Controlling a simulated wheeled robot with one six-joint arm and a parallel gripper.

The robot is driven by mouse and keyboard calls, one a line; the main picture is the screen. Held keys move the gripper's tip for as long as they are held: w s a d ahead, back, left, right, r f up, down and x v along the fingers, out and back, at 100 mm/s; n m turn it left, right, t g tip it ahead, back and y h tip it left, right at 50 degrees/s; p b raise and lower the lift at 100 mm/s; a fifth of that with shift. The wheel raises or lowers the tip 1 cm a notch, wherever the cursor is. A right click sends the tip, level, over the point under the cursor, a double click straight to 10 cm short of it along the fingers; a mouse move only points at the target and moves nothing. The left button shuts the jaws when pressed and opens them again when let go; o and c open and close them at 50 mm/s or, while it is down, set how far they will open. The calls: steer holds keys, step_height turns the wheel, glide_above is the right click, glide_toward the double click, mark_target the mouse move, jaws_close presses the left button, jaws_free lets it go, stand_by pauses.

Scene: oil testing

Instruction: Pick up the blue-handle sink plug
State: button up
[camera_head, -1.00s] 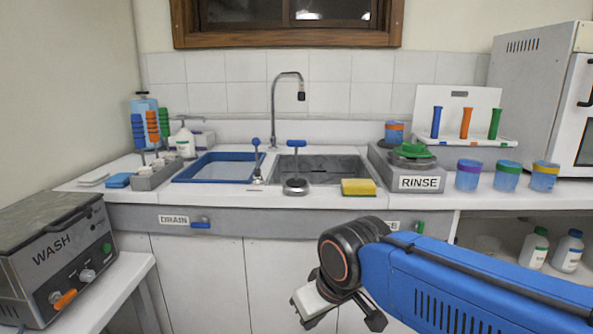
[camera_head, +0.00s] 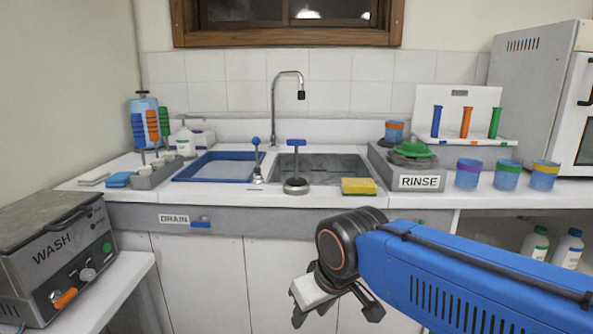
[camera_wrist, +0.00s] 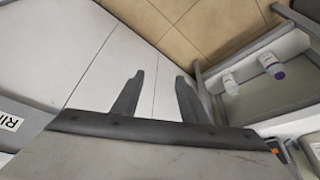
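The blue-handle sink plug (camera_head: 296,168) stands upright on the counter's front strip, just in front of the grey sink basin. It has a blue T-shaped handle on a stem and a round dark grey base. My gripper (camera_head: 340,318) is lower and nearer than the plug, in front of the white cabinet doors. Its two fingers are apart with nothing between them. In the wrist view my gripper (camera_wrist: 158,95) is also open and empty, over cabinet fronts and floor. The plug does not show in the wrist view.
A yellow sponge (camera_head: 358,186) lies right of the plug. A blue-knobbed lever (camera_head: 256,160) and a blue-rimmed basin (camera_head: 215,167) are to its left. The RINSE unit (camera_head: 418,182) stands farther right. The curved faucet (camera_head: 273,110) rises behind.

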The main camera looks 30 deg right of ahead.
steer(key=o, duration=0.6)
steer(key=shift+m, duration=0.4)
steer(key=w+r, duration=0.2)
steer(key=r, duration=0.1)
steer(key=w+r, duration=0.1)
steer(key=r, duration=0.1)
steer(key=shift+w+d+r, duration=0.15)
steer(key=shift+w+d, duration=0.05)
steer(key=shift+d, duration=0.15)
step_height(320, 180, up, 31)
steer(key=m+g, duration=0.5)
steer(key=m, duration=0.3)
glide_above(296, 179)
steer(key=shift+d, duration=0.3)
steer(key=shift+f, duration=0.4)
step_height(296, 179, down, 11)
steer(key=shift+f, duration=0.1)
steer(key=shift+w+f, duration=0.2)
steer(key=shift+f, duration=2.5)
